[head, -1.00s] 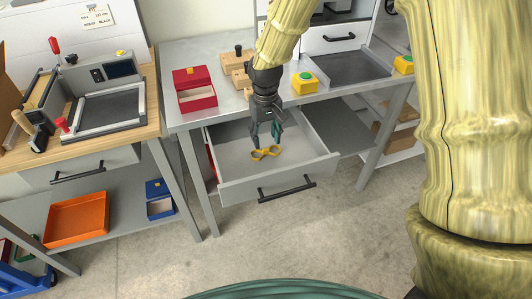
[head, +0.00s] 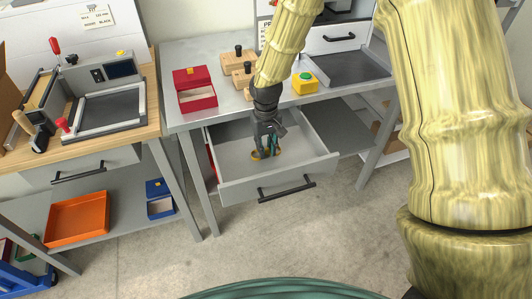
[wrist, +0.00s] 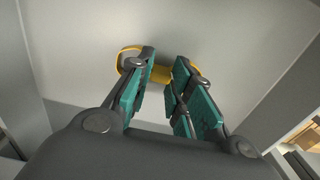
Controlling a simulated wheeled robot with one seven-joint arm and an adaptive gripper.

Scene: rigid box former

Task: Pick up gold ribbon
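The gold ribbon (head: 257,155), a yellow bow-like loop, lies on the floor of the open grey drawer (head: 238,188). My gripper (head: 267,151) reaches down into the drawer over it and hides part of it. In the wrist view the ribbon (wrist: 161,73) crosses between the teal-padded fingers of my gripper (wrist: 163,66). Its middle is in the gap and its loops stick out past both fingers. The fingers are apart, with space on either side of the ribbon's middle; no firm contact shows.
The drawer walls stand around my gripper, with the black-handled front (head: 287,188) nearest. Above on the grey table are a red box (head: 194,90), wooden blocks and a yellow button box (head: 305,84). An orange tray (head: 78,219) sits on the lower shelf at left.

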